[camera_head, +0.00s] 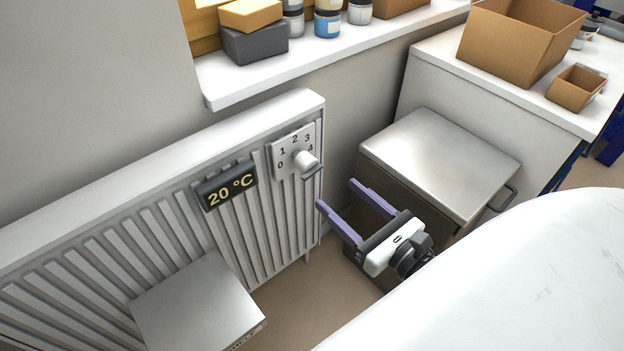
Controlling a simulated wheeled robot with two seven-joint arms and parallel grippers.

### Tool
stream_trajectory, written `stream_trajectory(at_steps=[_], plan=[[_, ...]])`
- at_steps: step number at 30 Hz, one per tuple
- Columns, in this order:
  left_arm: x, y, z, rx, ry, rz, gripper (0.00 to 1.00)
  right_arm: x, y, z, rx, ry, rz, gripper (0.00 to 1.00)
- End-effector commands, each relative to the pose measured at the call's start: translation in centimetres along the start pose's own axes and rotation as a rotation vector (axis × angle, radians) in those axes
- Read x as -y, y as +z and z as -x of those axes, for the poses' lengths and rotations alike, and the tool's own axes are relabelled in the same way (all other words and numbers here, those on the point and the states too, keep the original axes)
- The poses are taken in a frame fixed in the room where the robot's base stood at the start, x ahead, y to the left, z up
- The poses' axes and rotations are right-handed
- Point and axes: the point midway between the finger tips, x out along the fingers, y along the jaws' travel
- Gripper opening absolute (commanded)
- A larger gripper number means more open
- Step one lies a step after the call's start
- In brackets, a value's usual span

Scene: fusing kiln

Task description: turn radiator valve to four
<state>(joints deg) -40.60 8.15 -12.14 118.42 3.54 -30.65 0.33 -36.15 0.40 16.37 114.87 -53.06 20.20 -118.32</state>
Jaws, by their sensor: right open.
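The radiator valve (304,161) is a white knob with a grey handle on a white dial plate (281,157) marked 0 to 4. The plate sits at the upper right end of the white radiator (150,235). The handle points to the lower right, below the 4; the exact setting is hard to tell. A dark display (227,187) beside the plate reads 20 °C. My right gripper (337,195) is open and empty, to the right of and below the valve, apart from it, with its purple fingers pointing up and left. My left gripper is out of view.
A metal-topped kiln box (440,155) with a side handle stands right of my right gripper. A grey box (198,306) is in front of the radiator. A windowsill (335,50) with jars juts out above. A white rounded surface (510,290) fills the lower right.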

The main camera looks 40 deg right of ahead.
Motion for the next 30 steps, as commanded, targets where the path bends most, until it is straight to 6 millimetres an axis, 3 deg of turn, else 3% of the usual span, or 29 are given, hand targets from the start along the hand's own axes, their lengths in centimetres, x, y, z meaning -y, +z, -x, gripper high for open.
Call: stream_trajectory(at_steps=[6,21,30], plan=[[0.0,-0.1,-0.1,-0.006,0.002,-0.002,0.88,0.0,0.0,-0.4,0.013,0.026,0.182,0.59],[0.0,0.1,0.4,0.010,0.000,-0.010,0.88,-0.2,0.1,-8.6,0.012,0.025,0.181,0.59],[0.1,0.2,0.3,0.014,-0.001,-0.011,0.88,-0.2,0.0,-10.2,0.010,0.024,0.180,0.59]])
